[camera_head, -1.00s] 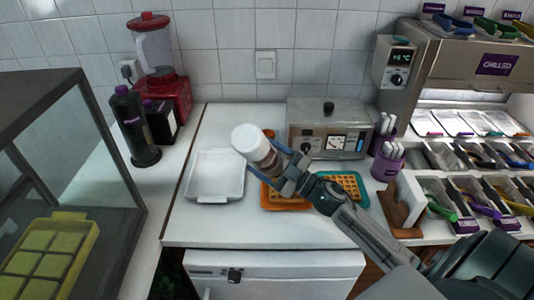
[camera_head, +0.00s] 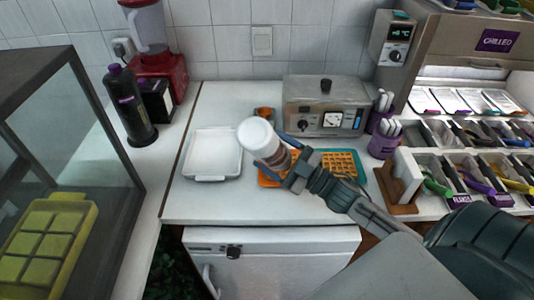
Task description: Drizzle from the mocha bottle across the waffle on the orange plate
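My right gripper (camera_head: 291,163) is shut on the mocha bottle (camera_head: 274,153), a brown bottle with a white end (camera_head: 258,136). The bottle is tilted, with its white end toward the upper left, above the orange plate (camera_head: 268,182). It hides much of that plate and its waffle; no drizzle can be made out. A teal plate (camera_head: 363,170) with a waffle (camera_head: 340,162) lies just right, partly behind my gripper. My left gripper is not in view.
A white tray (camera_head: 213,178) lies left of the plates. A steel appliance (camera_head: 324,110) stands behind them, with a small orange-brown container (camera_head: 264,113) beside it. A wooden stand (camera_head: 398,190) and purple cups (camera_head: 383,146) are at right. A glass case (camera_head: 100,150) stands at left.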

